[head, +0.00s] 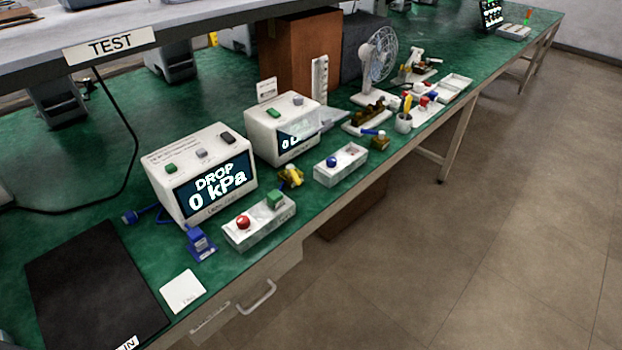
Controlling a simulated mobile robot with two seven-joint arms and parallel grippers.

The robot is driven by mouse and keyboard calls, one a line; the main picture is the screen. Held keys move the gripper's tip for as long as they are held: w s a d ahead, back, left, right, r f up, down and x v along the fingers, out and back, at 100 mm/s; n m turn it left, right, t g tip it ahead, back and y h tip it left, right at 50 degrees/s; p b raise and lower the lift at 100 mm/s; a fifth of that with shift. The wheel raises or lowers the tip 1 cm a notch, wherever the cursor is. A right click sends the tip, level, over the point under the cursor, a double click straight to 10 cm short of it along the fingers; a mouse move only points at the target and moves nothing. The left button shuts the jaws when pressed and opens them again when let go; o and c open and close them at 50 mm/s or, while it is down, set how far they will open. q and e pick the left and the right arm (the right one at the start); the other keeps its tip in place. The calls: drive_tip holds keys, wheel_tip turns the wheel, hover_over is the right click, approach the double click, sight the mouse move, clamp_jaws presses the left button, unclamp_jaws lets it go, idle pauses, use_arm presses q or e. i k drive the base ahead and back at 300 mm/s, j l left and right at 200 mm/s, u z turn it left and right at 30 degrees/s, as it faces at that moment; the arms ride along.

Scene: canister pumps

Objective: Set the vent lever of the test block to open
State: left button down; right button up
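The tester box (200,175) stands under the TEST sign (110,43); its screen reads DROP 0 kPa. A blue block (200,243) stands in front of it, joined to a blue hose. A small brass-coloured block with a yellow part (291,175) sits to the right of the tester. Another brass-coloured block (380,142), with a blue lever-like piece pointing left, sits farther along the bench. I cannot tell which of these is the test block, and no vent lever position can be read. Neither of my grippers is in view.
A white box with a red button and green piece (259,222) stands at the bench's front edge. A second display box (283,128), a white tray (340,165) and a fan (377,58) stand farther along. A black mat (95,290) and white card (183,291) lie at left.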

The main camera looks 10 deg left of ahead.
sight(290, 167)
drive_tip(key=i+l+u, duration=0.1)
drive_tip(key=l, duration=0.25)
drive_tip(key=i+l+u, duration=0.15)
drive_tip(key=i+l, duration=0.15)
drive_tip(key=i+l+u, duration=0.1)
drive_tip(key=l, duration=0.4)
drive_tip(key=i+l+u, duration=0.15)
drive_tip(key=l, duration=0.3)
drive_tip(key=i+l+u, duration=0.1)
drive_tip(key=l, duration=0.3)
drive_tip(key=i+l+u, duration=0.15)
drive_tip(key=l, duration=0.3)
